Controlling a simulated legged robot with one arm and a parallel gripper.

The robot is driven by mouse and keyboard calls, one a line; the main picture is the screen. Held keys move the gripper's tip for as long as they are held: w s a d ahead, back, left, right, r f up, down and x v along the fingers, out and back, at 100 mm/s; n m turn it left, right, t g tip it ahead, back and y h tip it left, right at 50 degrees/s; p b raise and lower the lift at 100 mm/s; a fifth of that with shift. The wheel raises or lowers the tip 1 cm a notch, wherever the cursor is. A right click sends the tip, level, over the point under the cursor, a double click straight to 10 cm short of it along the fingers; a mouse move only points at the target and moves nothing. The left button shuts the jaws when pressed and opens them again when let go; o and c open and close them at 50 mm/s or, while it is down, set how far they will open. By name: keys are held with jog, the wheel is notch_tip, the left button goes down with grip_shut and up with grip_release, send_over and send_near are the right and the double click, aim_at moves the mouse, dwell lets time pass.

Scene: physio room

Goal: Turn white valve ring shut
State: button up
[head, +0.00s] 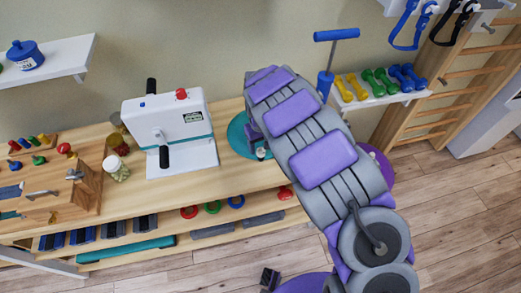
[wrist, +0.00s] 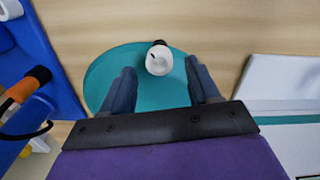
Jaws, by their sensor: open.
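A small white round piece, which looks like the valve ring (wrist: 158,60), shows in the wrist view with a dark part at its top edge. It sits over a teal round base (wrist: 110,72) on the wooden bench top. My gripper (wrist: 160,80) is open, with its two dark fingers spread on either side below the white piece and nothing seen between them. I cannot tell whether a finger touches it. In the head view the teal base (head: 237,137) is partly behind my arm, which largely hides the gripper.
A white cranked machine (head: 170,130) stands on the wooden bench (head: 235,178), left of the teal base. A jar (head: 116,168) and a wooden peg box (head: 75,195) stand farther left. In the wrist view, a blue surface (wrist: 50,60) and an orange-black handle (wrist: 25,88) lie at left.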

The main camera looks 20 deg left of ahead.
aim_at(261, 152)
jog(key=shift+f, duration=1.35)
jog(key=c, duration=1)
